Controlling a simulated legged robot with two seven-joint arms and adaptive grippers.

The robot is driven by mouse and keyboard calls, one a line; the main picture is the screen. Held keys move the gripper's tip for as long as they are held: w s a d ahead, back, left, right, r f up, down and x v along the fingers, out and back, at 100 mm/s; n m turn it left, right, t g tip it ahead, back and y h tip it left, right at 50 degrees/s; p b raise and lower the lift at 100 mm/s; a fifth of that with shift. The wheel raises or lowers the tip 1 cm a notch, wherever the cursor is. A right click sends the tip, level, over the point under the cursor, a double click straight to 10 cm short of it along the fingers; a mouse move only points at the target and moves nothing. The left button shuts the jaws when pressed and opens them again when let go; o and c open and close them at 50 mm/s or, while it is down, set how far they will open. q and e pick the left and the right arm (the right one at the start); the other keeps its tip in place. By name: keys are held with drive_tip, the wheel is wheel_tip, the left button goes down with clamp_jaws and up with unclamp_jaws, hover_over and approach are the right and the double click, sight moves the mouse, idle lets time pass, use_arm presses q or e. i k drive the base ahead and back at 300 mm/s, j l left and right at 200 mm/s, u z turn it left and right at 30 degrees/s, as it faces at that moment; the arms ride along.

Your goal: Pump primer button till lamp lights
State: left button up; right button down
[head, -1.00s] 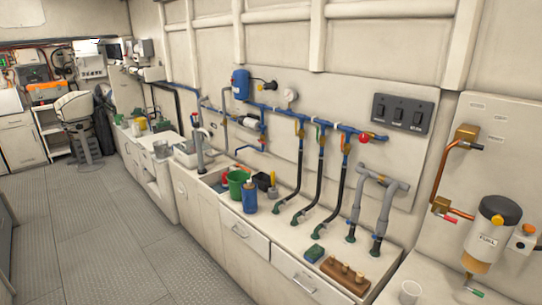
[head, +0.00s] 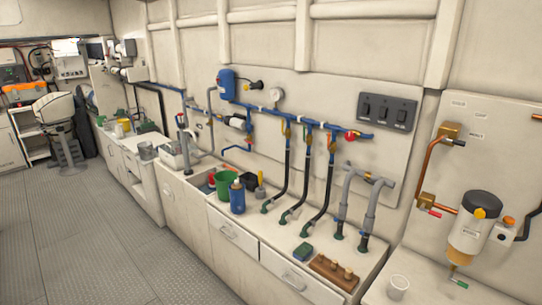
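A fuel filter (head: 474,225) is mounted on the white panel at the far right of the head view. It has a black cap with a round yellow button (head: 480,213) on its front, a pale bowl and a small green-handled tap below. A small white box (head: 503,235) beside the bowl carries an orange, lamp-like dome (head: 509,221); I cannot tell if it is lit. Copper pipe (head: 432,176) with brass fittings and a red-tipped lever runs to the filter's left. Neither of my grippers is in view.
A white cup (head: 398,286) stands on the counter (head: 440,291) below the filter. A wooden peg block (head: 334,272), green sponge (head: 303,251) and grey hoses (head: 365,215) are further left. Open grey floor (head: 90,230) lies left of the drawers.

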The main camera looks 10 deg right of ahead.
sight(508, 220)
drive_tip(key=z, duration=1.55)
